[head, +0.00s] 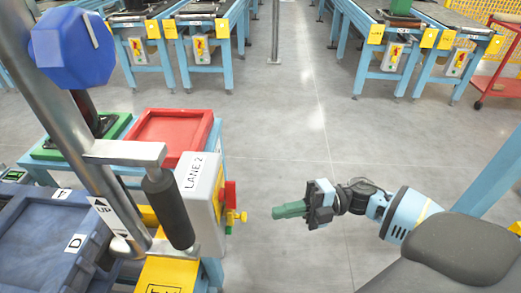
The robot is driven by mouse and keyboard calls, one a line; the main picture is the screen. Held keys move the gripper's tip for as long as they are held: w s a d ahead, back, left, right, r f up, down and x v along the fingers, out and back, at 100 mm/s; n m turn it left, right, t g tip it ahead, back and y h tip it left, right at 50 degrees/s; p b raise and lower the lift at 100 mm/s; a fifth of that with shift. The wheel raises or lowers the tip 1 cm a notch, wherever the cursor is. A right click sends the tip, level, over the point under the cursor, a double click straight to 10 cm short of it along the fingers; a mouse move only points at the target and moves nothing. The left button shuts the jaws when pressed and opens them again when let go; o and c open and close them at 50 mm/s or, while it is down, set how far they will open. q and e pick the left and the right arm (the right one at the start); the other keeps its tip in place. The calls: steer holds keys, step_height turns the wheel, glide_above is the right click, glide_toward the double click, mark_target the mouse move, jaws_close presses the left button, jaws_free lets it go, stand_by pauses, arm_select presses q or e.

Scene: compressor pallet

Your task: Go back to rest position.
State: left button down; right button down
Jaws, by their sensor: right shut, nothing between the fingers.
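My right gripper (291,210) shows in the middle of the head view, at the end of my right arm, which reaches in from the right. Its green fingers are together with nothing between them and point left. It hangs over open grey floor, apart from the lane 2 box (203,190) on its left. My left gripper is not in view.
At left stand a red tray (184,126), a dark blue crate (28,240), a metal post with a blue knob (72,47) and a black handle (168,208). Blue-framed conveyors (368,60) stand at the back. A red cart (497,88) is far right. The middle floor is clear.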

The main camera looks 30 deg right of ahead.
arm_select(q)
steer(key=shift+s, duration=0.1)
